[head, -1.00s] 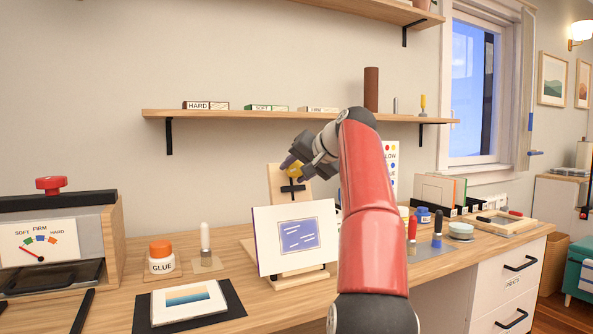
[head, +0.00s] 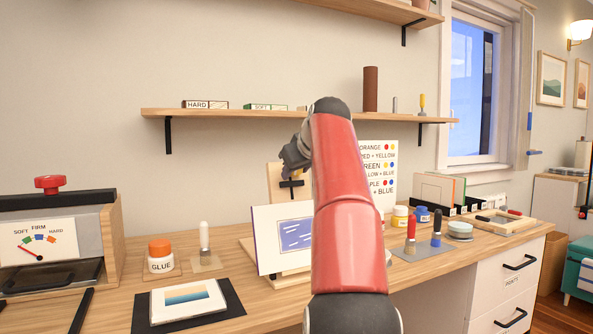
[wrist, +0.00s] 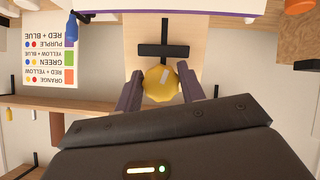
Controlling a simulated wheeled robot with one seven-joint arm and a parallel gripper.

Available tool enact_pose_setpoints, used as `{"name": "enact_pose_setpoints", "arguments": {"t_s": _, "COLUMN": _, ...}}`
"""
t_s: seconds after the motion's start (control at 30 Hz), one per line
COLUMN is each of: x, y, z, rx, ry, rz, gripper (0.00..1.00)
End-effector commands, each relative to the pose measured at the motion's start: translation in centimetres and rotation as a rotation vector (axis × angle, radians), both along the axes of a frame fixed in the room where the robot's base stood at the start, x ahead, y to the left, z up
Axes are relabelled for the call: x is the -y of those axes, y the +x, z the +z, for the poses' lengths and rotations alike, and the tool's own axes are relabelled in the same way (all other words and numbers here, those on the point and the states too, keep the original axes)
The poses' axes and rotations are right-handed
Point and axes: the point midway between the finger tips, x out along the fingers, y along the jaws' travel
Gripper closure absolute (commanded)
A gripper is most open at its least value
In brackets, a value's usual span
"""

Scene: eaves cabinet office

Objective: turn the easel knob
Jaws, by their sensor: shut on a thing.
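The yellow easel knob (wrist: 160,84) sits between the two fingers of my gripper (wrist: 160,90) in the wrist view. It is faceted, with a pale mark on its face. My gripper is shut on it. In the head view my gripper (head: 296,155) is at the top of the easel's wooden back (head: 277,182), and my arm hides part of it; the knob is hidden there. A black crossbar (head: 291,184) is just below the gripper. The easel holds a white board with a blue picture (head: 296,235).
A wall shelf (head: 240,113) runs behind and above the gripper. A colour-mixing chart (head: 378,160) stands right of the easel. A glue jar (head: 160,256), paint jars (head: 400,217) and a gauge press (head: 50,240) are on the desk.

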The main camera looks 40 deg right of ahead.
Motion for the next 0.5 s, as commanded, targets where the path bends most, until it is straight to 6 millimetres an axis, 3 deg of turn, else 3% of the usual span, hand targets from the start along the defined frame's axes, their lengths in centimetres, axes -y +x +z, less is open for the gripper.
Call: {"name": "enact_pose_setpoints", "arguments": {"t_s": 0.5, "x": 0.08, "y": -0.02, "z": -0.20, "rx": -0.074, "ry": -0.288, "rz": 0.081, "gripper": 0.84}}
